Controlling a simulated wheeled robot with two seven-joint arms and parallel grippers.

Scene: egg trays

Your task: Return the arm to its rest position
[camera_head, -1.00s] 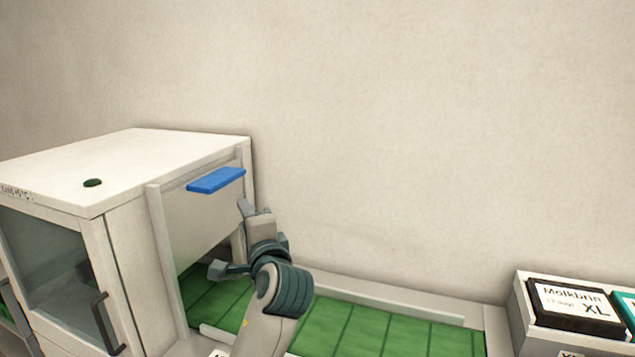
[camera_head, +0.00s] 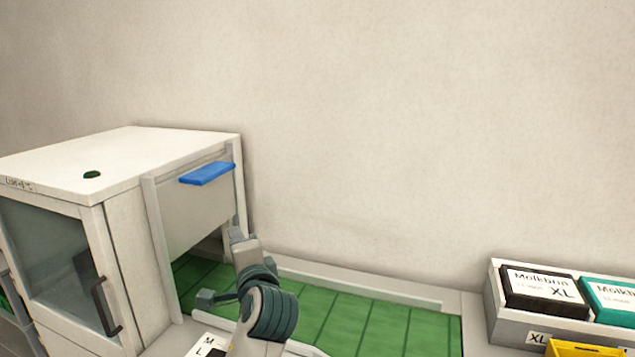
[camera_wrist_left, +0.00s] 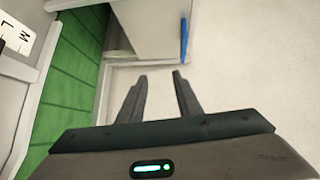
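My left gripper (camera_head: 237,236) is raised over the green belt (camera_head: 325,318), beside the front of a white cabinet (camera_head: 118,157). In the left wrist view my left gripper (camera_wrist_left: 159,76) has two dark fingers spread apart with nothing between them. A white flap (camera_head: 197,213) with a blue handle (camera_head: 207,173) hangs on the cabinet's side, above and left of the gripper in the head view. The blue handle also shows in the left wrist view (camera_wrist_left: 184,40), beyond the fingertips and apart from them. My right gripper is out of view.
A white label with M and L (camera_head: 207,345) is at the bottom. The wall (camera_head: 400,130) behind is bare.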

